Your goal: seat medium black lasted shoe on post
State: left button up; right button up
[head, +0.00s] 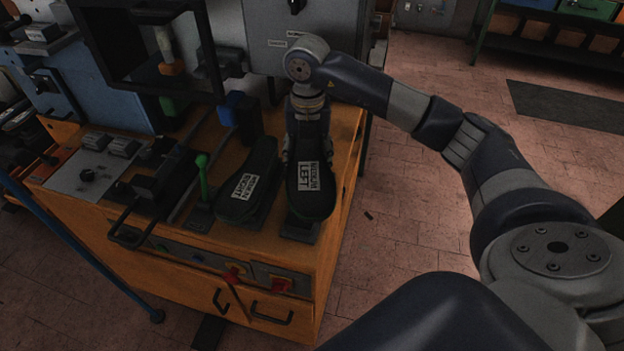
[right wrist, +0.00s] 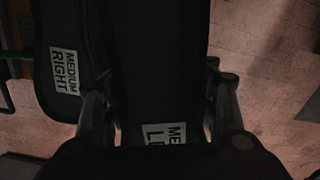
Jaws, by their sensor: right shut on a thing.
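A black lasted shoe labelled MEDIUM LEFT (head: 312,200) points toward the front of the orange bench, sole up. My right gripper (head: 308,152) is shut on it from above, toward its far end. In the right wrist view, the fingers (right wrist: 160,118) flank the same shoe (right wrist: 160,65), its label partly hidden. A second black shoe labelled MEDIUM RIGHT (head: 248,185) lies close on its left; it also shows in the right wrist view (right wrist: 62,70). A dark base (head: 300,231) shows under the toe of the left shoe. The post itself is hidden, so I cannot tell whether shoe and post touch.
A grey cabinet (head: 270,45) stands behind.

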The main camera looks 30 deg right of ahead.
pick_arm(q)
jog(key=shift+w, duration=0.5)
pick_arm(e)
jog(key=m, duration=0.1)
jog(key=w+d+m, duration=0.1)
jog(key=m, duration=0.1)
jog(key=shift+w+d, duration=0.1)
jog(key=shift+w, duration=0.2)
jog(key=shift+f, duration=0.35)
notch_tip(320, 180, down, 4)
jog(key=shift+f+p, duration=0.15)
jog(key=shift+p, duration=0.7)
notch_tip(320, 180, down, 4)
jog(key=shift+r+p, duration=0.1)
jog(key=shift+p, duration=0.8)
jog(key=shift+f, duration=0.45)
pick_arm(q)
notch_tip(320, 180, up, 3)
jog(key=shift+s+r, duration=0.1)
jog(key=shift+r, duration=0.1)
pick_arm(e)
jog(key=o, duration=1.3)
jog(key=shift+s, duration=0.1)
